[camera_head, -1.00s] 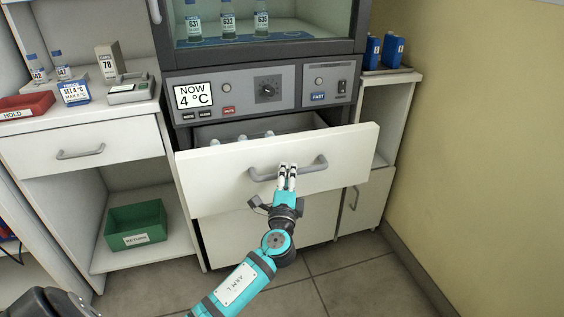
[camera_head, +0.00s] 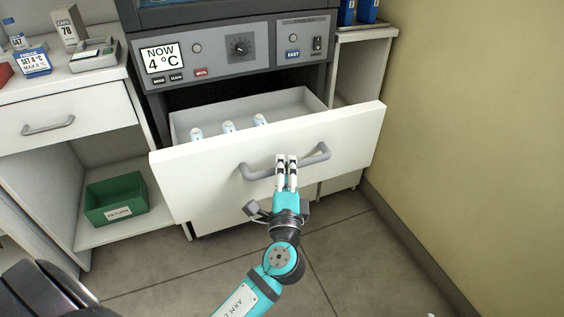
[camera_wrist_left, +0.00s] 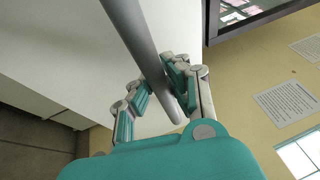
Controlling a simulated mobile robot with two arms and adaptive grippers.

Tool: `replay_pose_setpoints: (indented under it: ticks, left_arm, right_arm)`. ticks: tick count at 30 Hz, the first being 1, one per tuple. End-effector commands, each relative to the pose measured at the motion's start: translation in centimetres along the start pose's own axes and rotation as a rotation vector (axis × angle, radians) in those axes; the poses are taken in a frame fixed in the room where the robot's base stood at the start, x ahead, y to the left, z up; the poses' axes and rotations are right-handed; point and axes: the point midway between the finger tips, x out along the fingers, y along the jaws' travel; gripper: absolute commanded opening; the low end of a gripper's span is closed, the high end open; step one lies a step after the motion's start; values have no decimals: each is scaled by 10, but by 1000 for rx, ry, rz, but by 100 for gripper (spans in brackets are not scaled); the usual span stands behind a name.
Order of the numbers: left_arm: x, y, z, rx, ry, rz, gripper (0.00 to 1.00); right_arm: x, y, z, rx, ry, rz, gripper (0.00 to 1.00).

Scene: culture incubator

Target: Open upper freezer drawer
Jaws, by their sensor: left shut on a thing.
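The upper freezer drawer (camera_head: 210,178) is pulled out below the control panel. Its grey inside shows, with several white-capped vials (camera_head: 228,127) standing in it. A grey bar handle (camera_head: 315,157) runs across its white front. My left gripper (camera_head: 287,160) is shut on the handle, near its middle. In the left wrist view the handle (camera_wrist_left: 135,35) passes between the two fingers (camera_wrist_left: 158,92). My right gripper is not in view.
A control panel (camera_head: 215,58) reading 4 °C sits above the drawer. At left are a counter with a closed drawer (camera_head: 75,118) and a green bin (camera_head: 115,200) on a lower shelf. A yellow wall (camera_head: 480,120) bounds the right. The floor in front is clear.

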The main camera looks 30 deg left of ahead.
Motion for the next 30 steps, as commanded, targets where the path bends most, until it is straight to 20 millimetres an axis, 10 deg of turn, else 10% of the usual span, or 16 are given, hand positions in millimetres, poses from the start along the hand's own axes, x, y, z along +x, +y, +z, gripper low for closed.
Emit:
replay_pose_setpoints:
  ticks: [13, 20, 30]
  left_arm:
    - [-3, 3, -1, 6, -1, 6, 0]
    - [-2, 2, -1, 3, -1, 4, 40]
    - [-7, 1, -1, 2, 0, 2, 40]
  right_arm:
    - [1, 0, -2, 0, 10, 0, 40]
    - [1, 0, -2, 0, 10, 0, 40]
    - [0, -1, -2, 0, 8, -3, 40]
